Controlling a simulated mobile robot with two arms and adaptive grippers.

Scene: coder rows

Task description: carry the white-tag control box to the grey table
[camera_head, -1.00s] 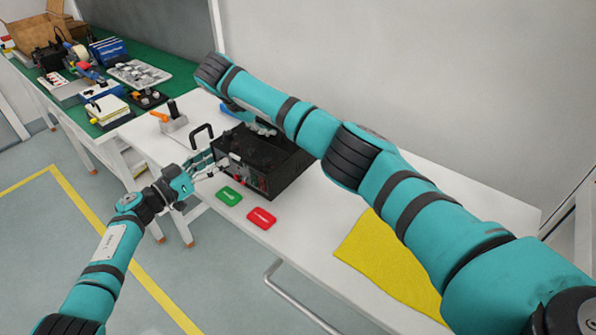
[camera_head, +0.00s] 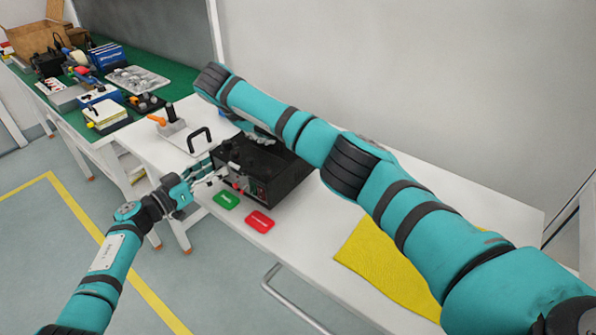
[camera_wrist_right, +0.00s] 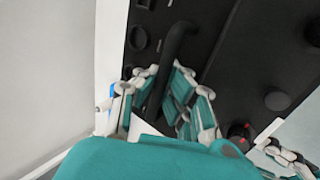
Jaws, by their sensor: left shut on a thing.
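The black control box (camera_head: 287,183) stands on the white table (camera_head: 310,232). A small white patch (camera_head: 234,168) shows at its front, but I cannot tell whether it is a tag. My left gripper (camera_head: 212,176) is shut on the box's near left side; its fingertips partly hide that side. My right arm reaches across above the box and hides part of it. In the right wrist view my right gripper (camera_wrist_right: 165,85) has its fingers on either side of a black handle (camera_wrist_right: 178,45); whether they grip it is unclear. I see no clearly grey table.
A green card (camera_head: 227,200) and a red card (camera_head: 260,221) lie before the box. A yellow cloth (camera_head: 385,262) lies to the right. A black loop handle (camera_head: 199,139) and an orange-handled item (camera_head: 170,123) stand behind left. A green-topped table (camera_head: 180,80) at the back is cluttered.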

